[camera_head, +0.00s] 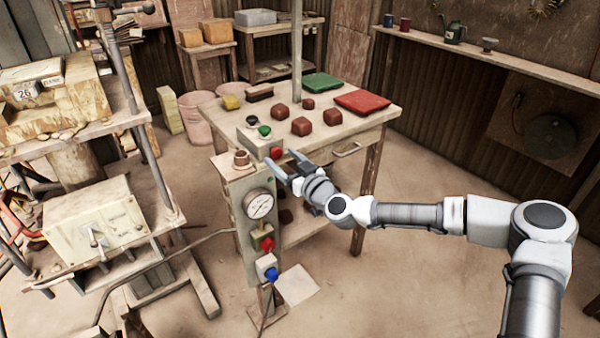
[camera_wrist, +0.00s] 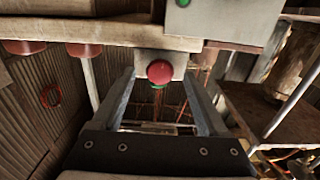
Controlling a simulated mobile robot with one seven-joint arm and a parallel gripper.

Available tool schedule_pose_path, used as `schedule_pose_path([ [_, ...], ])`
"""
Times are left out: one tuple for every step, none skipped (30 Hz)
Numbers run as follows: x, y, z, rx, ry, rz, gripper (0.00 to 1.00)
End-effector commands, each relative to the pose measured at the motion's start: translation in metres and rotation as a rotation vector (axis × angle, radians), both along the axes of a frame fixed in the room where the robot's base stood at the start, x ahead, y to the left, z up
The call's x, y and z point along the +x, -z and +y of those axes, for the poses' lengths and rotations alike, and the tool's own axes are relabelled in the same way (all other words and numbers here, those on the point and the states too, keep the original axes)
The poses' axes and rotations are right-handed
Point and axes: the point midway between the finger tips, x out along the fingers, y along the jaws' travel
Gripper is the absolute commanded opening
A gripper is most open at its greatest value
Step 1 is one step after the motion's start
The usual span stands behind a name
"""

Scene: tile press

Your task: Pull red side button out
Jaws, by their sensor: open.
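The red side button (camera_head: 276,153) sits on the front face of a small pale box (camera_head: 252,141) at the table's near left corner. In the wrist view the round red button (camera_wrist: 159,72) faces me, on a pale block that appears upside down. My gripper (camera_head: 281,160) is open right at the button. In the wrist view its two fingers (camera_wrist: 159,84) stand left and right of the button, with a visible gap on each side. Nothing is held. How deep the fingertips reach past the button I cannot tell.
A green knob (camera_head: 264,131) and a black knob (camera_head: 252,120) stand on the box. A grey column below carries a gauge (camera_head: 259,204), another red button (camera_head: 267,244) and a blue one (camera_head: 271,274). Brown blocks (camera_head: 302,126) and green and red trays lie on the table.

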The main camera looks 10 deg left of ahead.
Motion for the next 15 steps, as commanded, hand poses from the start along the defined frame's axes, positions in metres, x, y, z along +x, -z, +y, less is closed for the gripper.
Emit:
schedule_pose_path([
  [-0.003,-0.001,-0.005,-0.001,0.001,0.000,0.77],
  [-0.006,-0.001,-0.008,-0.001,0.001,0.000,0.77],
  [-0.010,-0.001,-0.013,-0.001,0.001,0.000,0.77],
  [-0.013,-0.001,-0.017,-0.001,0.002,0.001,0.77],
  [-0.017,-0.001,-0.021,-0.001,0.001,0.001,0.77],
  [-0.022,-0.001,-0.028,-0.001,0.002,0.000,0.77],
  [-0.027,-0.002,-0.033,-0.002,0.002,-0.001,0.77],
  [-0.031,-0.001,-0.038,-0.002,0.001,0.001,0.77],
  [-0.037,-0.001,-0.045,-0.002,0.001,0.001,0.77],
  [-0.041,-0.001,-0.051,-0.002,0.003,0.001,0.77],
  [-0.046,-0.001,-0.056,-0.001,0.002,0.000,0.77],
  [-0.052,-0.001,-0.063,-0.002,0.002,0.001,0.77],
  [-0.057,-0.001,-0.069,-0.002,0.002,0.001,0.77],
  [-0.062,-0.001,-0.075,-0.002,0.003,0.001,0.77],
  [-0.068,-0.001,-0.082,-0.002,0.003,0.001,0.77],
])
